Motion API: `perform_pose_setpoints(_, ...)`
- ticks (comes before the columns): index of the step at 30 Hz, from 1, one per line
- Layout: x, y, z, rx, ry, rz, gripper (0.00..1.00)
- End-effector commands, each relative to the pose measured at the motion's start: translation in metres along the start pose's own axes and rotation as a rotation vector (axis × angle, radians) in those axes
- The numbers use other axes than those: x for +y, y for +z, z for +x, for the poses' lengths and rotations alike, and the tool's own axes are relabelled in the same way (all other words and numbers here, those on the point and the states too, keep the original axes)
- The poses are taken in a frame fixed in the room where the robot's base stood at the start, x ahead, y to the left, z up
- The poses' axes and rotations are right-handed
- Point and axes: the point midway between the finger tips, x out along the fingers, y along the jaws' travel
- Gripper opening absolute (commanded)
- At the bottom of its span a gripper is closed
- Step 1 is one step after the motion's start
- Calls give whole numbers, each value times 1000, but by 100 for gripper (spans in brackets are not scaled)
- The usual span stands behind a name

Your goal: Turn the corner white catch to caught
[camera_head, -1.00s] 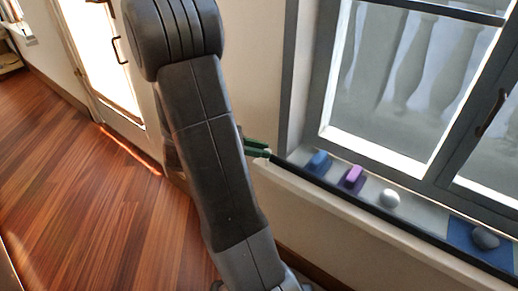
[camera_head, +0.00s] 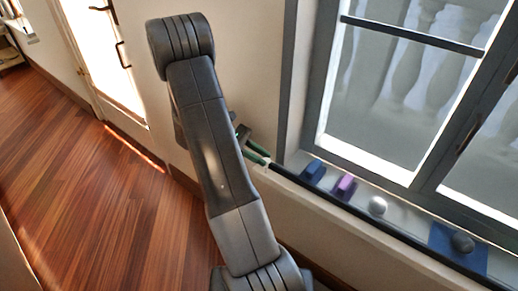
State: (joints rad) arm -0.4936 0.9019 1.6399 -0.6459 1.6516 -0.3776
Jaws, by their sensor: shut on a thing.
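Along the sill (camera_head: 408,220) stand a blue block (camera_head: 314,170), a purple block (camera_head: 345,184), a silver knob (camera_head: 377,205) and a dark knob (camera_head: 462,242) on a blue plate. A grey-framed window (camera_head: 400,100) rises behind. Wooden floor (camera_head: 90,210) at left is clear.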

Motion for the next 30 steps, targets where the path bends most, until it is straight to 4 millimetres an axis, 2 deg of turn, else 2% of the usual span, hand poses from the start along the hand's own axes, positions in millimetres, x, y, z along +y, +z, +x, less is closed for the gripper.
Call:
perform_pose_setpoints(9, 3, 1, -1, 1, -107, 46, 0)
perform_pose_setpoints(24, 3, 0, 0, 0, -123, 53, 0)
perform_pose_setpoints(25, 3, 0, 0, 0, -123, 53, 28)
perform_pose_setpoints(27, 3, 0, 0, 0, -123, 53, 42)
perform_pose_setpoints(30, 3, 0, 0, 0, -123, 53, 42)
